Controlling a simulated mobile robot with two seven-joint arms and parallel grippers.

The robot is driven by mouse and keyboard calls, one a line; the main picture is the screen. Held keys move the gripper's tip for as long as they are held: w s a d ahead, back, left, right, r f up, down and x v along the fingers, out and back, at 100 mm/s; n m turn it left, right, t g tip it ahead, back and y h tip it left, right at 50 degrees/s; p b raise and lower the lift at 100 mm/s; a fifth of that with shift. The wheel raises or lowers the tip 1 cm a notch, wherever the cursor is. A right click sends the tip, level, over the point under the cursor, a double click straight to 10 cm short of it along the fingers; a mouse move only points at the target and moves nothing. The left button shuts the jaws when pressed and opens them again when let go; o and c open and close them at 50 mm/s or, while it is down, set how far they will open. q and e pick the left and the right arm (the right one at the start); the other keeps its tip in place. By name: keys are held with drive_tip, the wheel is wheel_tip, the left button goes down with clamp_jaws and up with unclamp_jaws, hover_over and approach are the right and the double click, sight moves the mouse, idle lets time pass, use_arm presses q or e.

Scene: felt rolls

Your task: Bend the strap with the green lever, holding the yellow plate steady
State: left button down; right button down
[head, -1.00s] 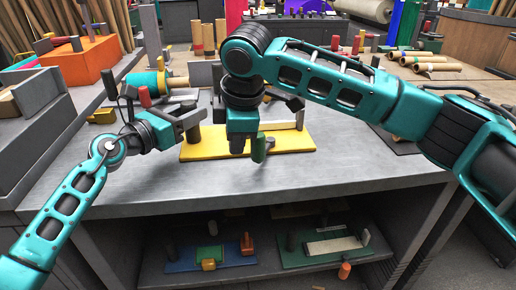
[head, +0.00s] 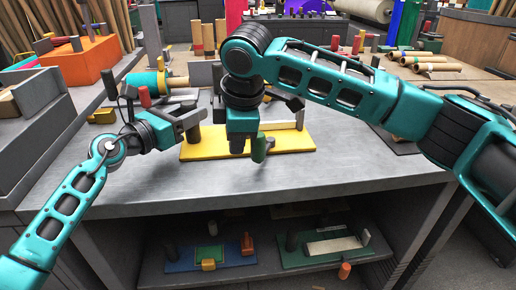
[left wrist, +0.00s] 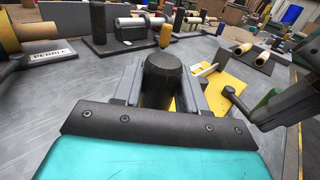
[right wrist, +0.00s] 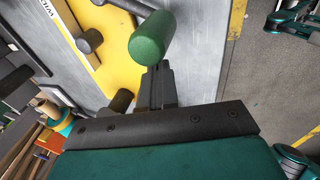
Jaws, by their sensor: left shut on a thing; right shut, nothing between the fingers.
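The yellow plate (head: 205,150) lies on the grey bench; it also shows in the left wrist view (left wrist: 238,75). My left gripper (head: 197,122) is shut on a dark post (left wrist: 162,78) at the plate's left end. The pale strap (head: 278,126) lies along the plate's back, partly hidden by my right arm; its end shows in the right wrist view (right wrist: 43,6). The green lever (head: 259,149) stands at the plate's front edge, slightly tilted. My right gripper (right wrist: 158,75) is shut and empty beside the green handle (right wrist: 152,38); I cannot tell whether they touch.
A white card reading PEBBLE (left wrist: 52,55) lies on the bench in the left wrist view. Rolls and other fixtures stand behind. The bench front (head: 180,185) is clear. A shelf below holds a blue plate (head: 185,264) and a green plate (head: 300,262).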

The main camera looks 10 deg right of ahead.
use_arm(q)
drive_tip(key=shift+f, duration=0.25)
use_arm(e)
drive_tip(key=shift+s+d, duration=0.15)
drive_tip(key=shift+d, duration=3.8)
drive_tip(key=shift+a, duration=0.15)
drive_tip(key=shift+r, duration=0.1)
wheel_tip(320, 180, up, 7)
drive_tip(key=a, duration=0.1)
